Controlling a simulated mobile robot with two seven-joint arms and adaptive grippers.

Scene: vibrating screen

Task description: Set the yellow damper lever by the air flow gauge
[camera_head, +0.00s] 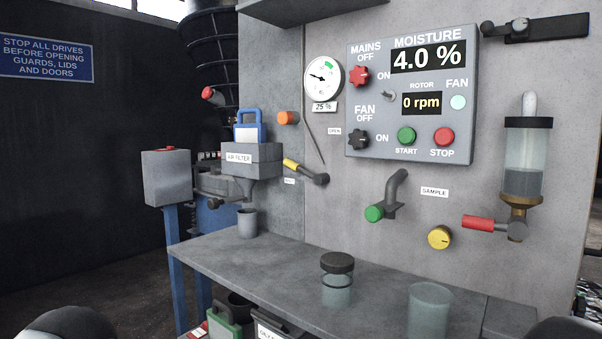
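The yellow damper lever (294,165) is on the grey panel left of centre. Its yellow grip points to the upper left from a dark pivot at its lower right. A small label reading OPEN (334,131) is above it, and another small label (289,181), too small to read surely, is just below the grip. The round white gauge (322,78) is higher up, with a green sector near its top. Its needle points to the upper left, outside the green. A plate under it reads 25 %. Neither gripper shows; only dark rounded parts, probably my arms, enter the bottom corners.
A control box (412,96) shows MOISTURE 4.0 % and 0 rpm. A red-handled lever (478,223), a yellow knob (439,237) and a green-ended pipe (374,213) project from the panel. A lidded jar (337,281) and a clear beaker (429,308) stand on the bench (240,262).

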